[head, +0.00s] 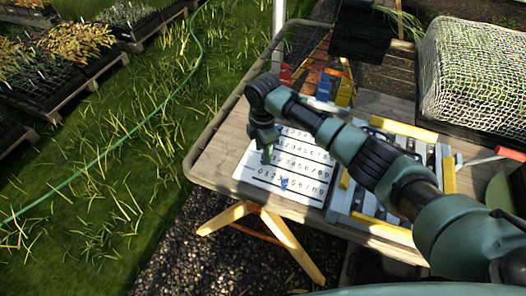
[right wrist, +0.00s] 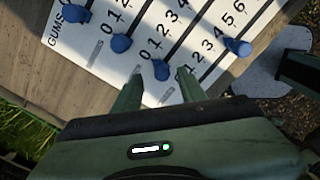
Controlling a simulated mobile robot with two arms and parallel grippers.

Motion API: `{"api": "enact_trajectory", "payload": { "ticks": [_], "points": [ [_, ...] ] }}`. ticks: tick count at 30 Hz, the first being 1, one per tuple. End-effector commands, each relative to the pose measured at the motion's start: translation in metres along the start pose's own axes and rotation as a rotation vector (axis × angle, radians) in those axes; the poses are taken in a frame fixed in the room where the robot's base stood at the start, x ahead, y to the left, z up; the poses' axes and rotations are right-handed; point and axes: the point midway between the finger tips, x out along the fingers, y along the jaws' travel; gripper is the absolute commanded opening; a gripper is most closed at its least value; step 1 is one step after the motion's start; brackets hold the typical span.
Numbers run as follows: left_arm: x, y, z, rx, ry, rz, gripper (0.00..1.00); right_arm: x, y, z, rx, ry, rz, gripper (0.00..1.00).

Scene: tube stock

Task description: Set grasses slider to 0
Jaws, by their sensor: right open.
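The white slider board (head: 243,170) lies on the wooden table, with several rows of numbers and blue knobs. In the right wrist view, one row label reads GUMS; no grasses label is readable. One knob (right wrist: 160,70) stands between or just beyond my right gripper's open fingertips (right wrist: 159,78), at the low-number end of its row; contact cannot be told. Two more knobs, (right wrist: 121,43) and (right wrist: 75,13), stand to its left. In the head view, my right gripper (head: 267,155) points down over the board's left part. My left gripper is out of view.
A grey tray with yellow edges (head: 386,228) lies right of the board under my right arm. A netted crate (head: 475,70) and a dark crate (head: 362,35) stand farther back. The wooden tabletop (head: 217,160) is bare left of the board.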

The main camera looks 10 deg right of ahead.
Motion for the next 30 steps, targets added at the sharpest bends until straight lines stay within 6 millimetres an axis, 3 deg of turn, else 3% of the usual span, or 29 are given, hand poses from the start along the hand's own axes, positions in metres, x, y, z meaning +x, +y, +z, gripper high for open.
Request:
{"api": "enact_trajectory", "payload": {
  "ticks": [6, 12, 30],
  "points": [
    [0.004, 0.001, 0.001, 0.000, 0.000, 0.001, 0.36, -0.038, 0.002, -0.001, -0.001, 0.002, 0.005, 0.41],
    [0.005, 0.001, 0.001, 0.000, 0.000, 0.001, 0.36, -0.062, 0.002, -0.001, -0.001, 0.001, 0.003, 0.41],
    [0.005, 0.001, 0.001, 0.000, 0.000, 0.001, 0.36, -0.066, 0.000, -0.002, 0.000, 0.002, 0.001, 0.41]
  ]
}}
